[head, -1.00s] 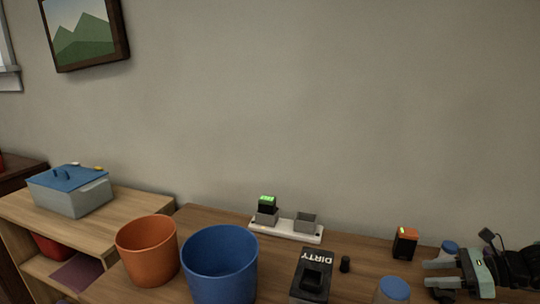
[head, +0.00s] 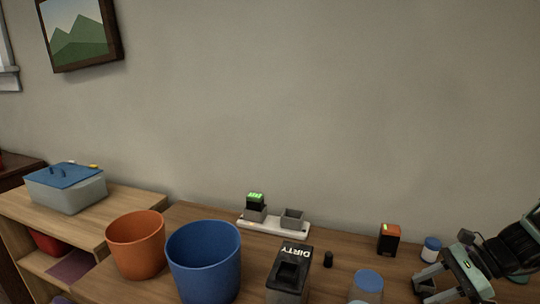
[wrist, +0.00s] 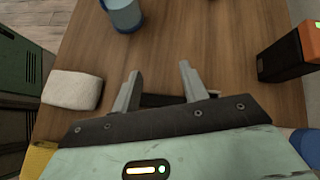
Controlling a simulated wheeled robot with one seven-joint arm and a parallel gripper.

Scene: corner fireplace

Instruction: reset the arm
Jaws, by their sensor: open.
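My gripper (head: 424,284) is at the lower right of the head view, above the right part of the wooden table (head: 345,262). Its pale green body and grey fingers show, with my dark arm behind. In the wrist view my gripper (wrist: 160,72) has its two fingers apart, with only bare wood seen between them. It holds nothing. A blue-lidded jar (head: 431,243) stands just behind it, and another blue-lidded jar (head: 368,282) stands to its left.
An orange-topped black block (head: 389,238) is near the wall. A white charger (head: 275,225), a black DIRTY box (head: 288,275), a blue bin (head: 204,262) and an orange bin (head: 136,245) stand further left. A whitish block (wrist: 72,90) lies left of my fingers in the wrist view.

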